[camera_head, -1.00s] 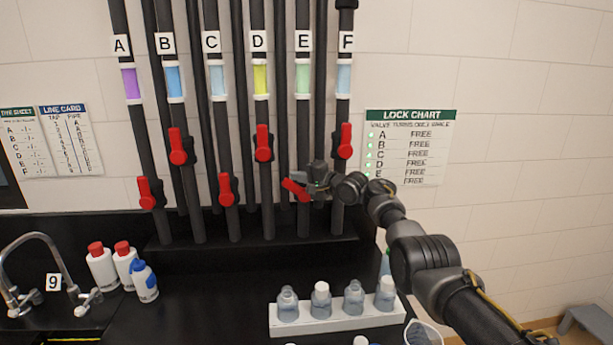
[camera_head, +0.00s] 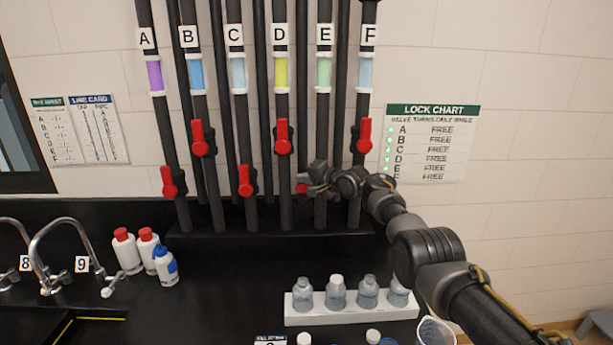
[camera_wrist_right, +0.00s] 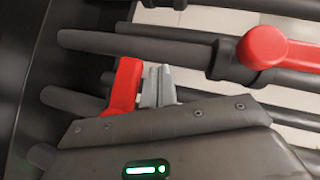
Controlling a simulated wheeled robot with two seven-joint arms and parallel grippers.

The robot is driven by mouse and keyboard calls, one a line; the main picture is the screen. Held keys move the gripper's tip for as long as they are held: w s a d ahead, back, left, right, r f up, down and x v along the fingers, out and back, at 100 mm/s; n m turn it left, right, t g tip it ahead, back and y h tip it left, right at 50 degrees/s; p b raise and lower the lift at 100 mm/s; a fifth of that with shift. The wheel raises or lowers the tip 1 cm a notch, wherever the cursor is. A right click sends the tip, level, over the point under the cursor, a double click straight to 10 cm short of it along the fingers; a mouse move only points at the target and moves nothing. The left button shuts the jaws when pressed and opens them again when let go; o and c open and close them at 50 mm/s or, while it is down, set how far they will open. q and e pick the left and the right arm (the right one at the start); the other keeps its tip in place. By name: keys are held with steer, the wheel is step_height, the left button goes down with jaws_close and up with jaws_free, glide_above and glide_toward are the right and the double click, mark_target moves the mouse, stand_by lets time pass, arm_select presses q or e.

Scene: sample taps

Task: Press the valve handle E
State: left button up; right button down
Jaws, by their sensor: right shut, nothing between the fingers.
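The red valve handle E (camera_head: 301,189) is on the dark pipe labelled E (camera_head: 325,34), in the lower row of valves. Only a small red piece of it shows in the head view, because my right gripper (camera_head: 306,181) covers the rest. In the right wrist view the red handle (camera_wrist_right: 124,86) stands just left of my right gripper's grey fingertips (camera_wrist_right: 160,86). The fingers are shut and empty, very close to the handle's side; I cannot tell whether they touch. My left gripper is not in view.
Red handles D (camera_head: 283,136) and F (camera_head: 364,136) stand upright on nearby pipes; C (camera_head: 245,181) is to the left. The lock chart (camera_head: 432,143) reads FREE on its legible rows. A white bottle rack (camera_head: 350,312) stands on the black counter below.

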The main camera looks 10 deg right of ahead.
stand_by(0.5)
steer(key=s+a+r, duration=0.1)
steer(key=s+r, duration=0.6)
steer(key=r, duration=0.4)
steer(key=shift+a, duration=0.15)
steer(key=shift+p, duration=0.3)
